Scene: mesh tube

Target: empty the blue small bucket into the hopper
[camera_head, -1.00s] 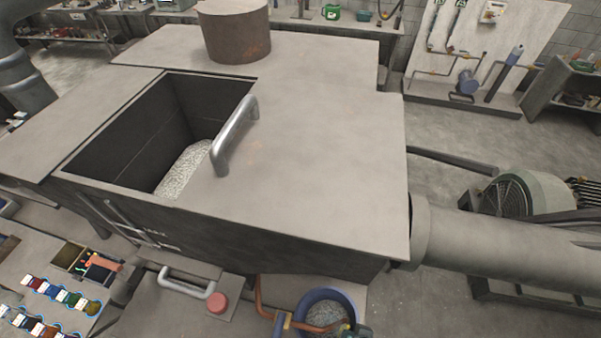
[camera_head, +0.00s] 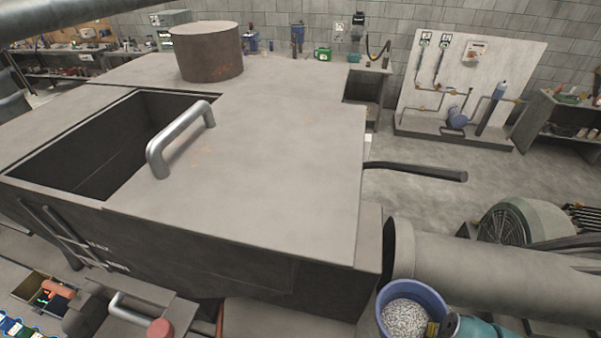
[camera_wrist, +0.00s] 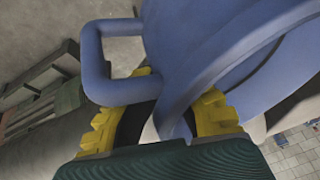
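The blue small bucket (camera_head: 382,312) is at the lower right in the head view, upright and full of pale granules (camera_head: 406,320). It is close to the hopper's front right corner. In the wrist view the bucket (camera_wrist: 220,50) fills the upper middle, its loop handle at the left. My gripper (camera_wrist: 165,122) has yellow fingers on either side of the bucket's wall and grips it. The fingertips are partly hidden by the bucket. The hopper (camera_head: 285,150) is the large grey box with a rectangular opening (camera_head: 100,145) at the left of its top; its bottom is hidden.
A metal loop handle (camera_head: 180,138) stands on the hopper top beside the opening. A rusty cylinder (camera_head: 209,52) stands farther back. A thick grey pipe (camera_head: 500,275) runs right from the hopper, close to the bucket. A dark bar (camera_head: 415,172) sticks out at the right side.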

